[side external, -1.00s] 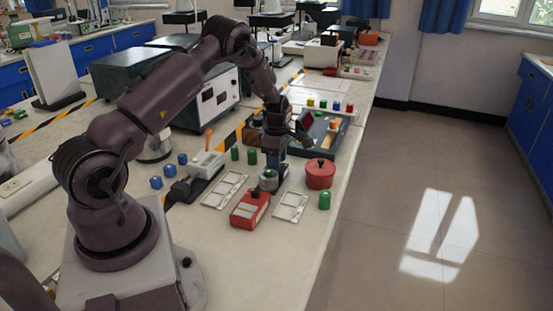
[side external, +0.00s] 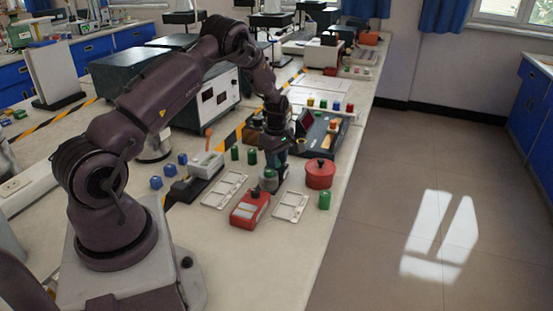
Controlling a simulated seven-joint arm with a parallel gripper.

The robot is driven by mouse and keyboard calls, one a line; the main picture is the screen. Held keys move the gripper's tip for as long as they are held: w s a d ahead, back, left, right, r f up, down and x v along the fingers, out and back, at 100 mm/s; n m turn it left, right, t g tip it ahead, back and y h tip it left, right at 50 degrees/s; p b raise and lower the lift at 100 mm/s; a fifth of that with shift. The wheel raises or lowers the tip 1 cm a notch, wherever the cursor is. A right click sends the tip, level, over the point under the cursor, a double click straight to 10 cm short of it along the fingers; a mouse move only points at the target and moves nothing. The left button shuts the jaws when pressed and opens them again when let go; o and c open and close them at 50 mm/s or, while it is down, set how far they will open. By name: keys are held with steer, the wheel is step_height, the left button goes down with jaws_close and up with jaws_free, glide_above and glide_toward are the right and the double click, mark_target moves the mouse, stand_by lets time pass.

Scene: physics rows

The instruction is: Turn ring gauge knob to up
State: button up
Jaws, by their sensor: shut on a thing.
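The ring gauge appears to be the small round grey-green device (side external: 269,182) on the bench, just behind a red box-shaped device (side external: 249,209). My gripper (side external: 271,168) points down over it and is shut on its top, where the knob appears to be. The fingers and wrist cover most of the knob. The direction the knob points is too small and hidden to tell.
A red lidded pot (side external: 320,173) stands close to the right, with a green cylinder (side external: 324,201) in front of it. White slotted trays lie left (side external: 225,189) and right (side external: 290,206). Blue cubes (side external: 157,182) and a grey device (side external: 206,164) stand left.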

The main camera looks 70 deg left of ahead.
steer(key=m, duration=0.6)
steer(key=shift+m, duration=0.3)
steer(key=m, duration=1.1)
steer(key=shift+m, duration=0.3)
steer(key=m, duration=0.5)
steer(key=shift+r, duration=0.1)
steer(key=shift+m, duration=0.3)
steer(key=o, duration=0.6)
steer(key=shift+o, duration=0.2)
